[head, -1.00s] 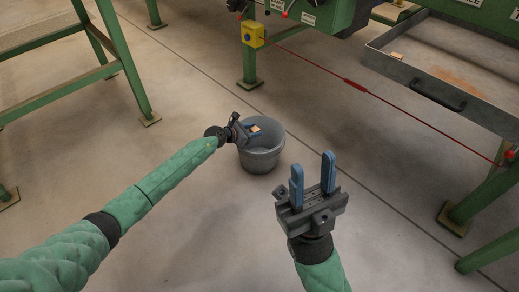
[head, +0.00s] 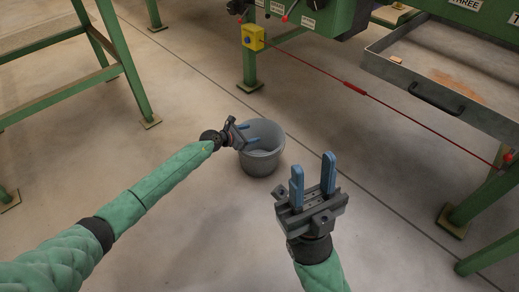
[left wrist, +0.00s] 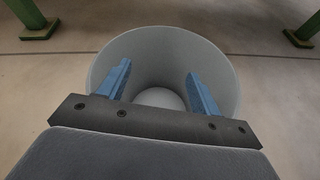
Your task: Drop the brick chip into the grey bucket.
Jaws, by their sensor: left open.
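The grey bucket (head: 262,163) stands upright on the floor in the middle of the head view. My left gripper (head: 251,133) is open over the bucket's near-left rim, its blue fingers apart and nothing between them. The left wrist view looks down into the bucket (left wrist: 225,62), with the open fingers (left wrist: 162,82) across its mouth. Part of the pale bucket bottom shows between them. I see no brick chip in the bucket; part of its inside is hidden by the gripper. My right gripper (head: 313,165) is open and empty, pointing up, to the right of the bucket.
A metal tray (head: 424,93) at the right holds a small tan chip (head: 396,59) and reddish dust. A red cord (head: 320,72) runs across the machine front. Green stand legs (head: 138,87) are at the left. The floor around the bucket is clear.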

